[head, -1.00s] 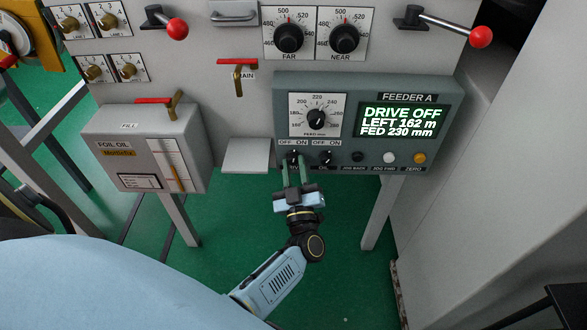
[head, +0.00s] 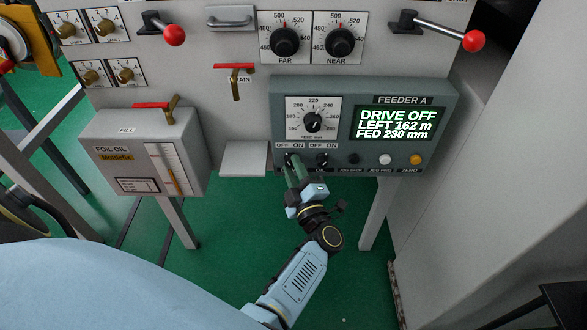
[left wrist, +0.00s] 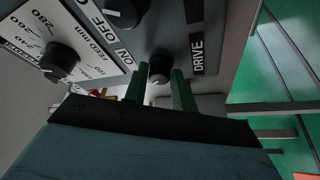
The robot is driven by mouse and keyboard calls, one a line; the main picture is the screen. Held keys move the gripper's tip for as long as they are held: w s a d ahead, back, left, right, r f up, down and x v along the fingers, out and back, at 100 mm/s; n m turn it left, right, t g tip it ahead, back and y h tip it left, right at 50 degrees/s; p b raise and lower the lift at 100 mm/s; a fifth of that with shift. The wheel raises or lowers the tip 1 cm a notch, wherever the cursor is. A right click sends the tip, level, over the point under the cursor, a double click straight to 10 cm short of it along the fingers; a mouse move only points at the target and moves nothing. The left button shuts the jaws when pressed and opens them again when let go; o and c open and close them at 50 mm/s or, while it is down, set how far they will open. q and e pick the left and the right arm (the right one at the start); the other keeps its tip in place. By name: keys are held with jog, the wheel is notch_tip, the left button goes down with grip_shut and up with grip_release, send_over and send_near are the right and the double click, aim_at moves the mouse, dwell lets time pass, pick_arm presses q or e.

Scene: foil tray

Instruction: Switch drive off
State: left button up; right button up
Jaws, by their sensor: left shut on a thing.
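The drive switch (left wrist: 160,66) is a small black knob beside the DRIVE label in the left wrist view. In the head view it sits at the lower left of the Feeder A panel (head: 364,92), mostly hidden by my fingers. My left gripper (head: 291,164) is shut on this knob, with one green finger on each side of it, as the left wrist view also shows (left wrist: 160,85). The panel's display (head: 398,123) reads DRIVE OFF, LEFT 162 m, FED 230 mm. My right gripper is not in view.
A second OFF/ON knob (head: 322,160) sits close to the right of my fingers. The feed dial (head: 313,123) is above. A jog button (head: 353,159), a white button (head: 386,160) and an orange button (head: 416,160) line the panel's lower edge. The foil oil box (head: 128,130) stands left.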

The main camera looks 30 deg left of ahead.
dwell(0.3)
pick_arm(q)
jog(key=o, duration=1)
jog(key=shift+c, duration=0.2)
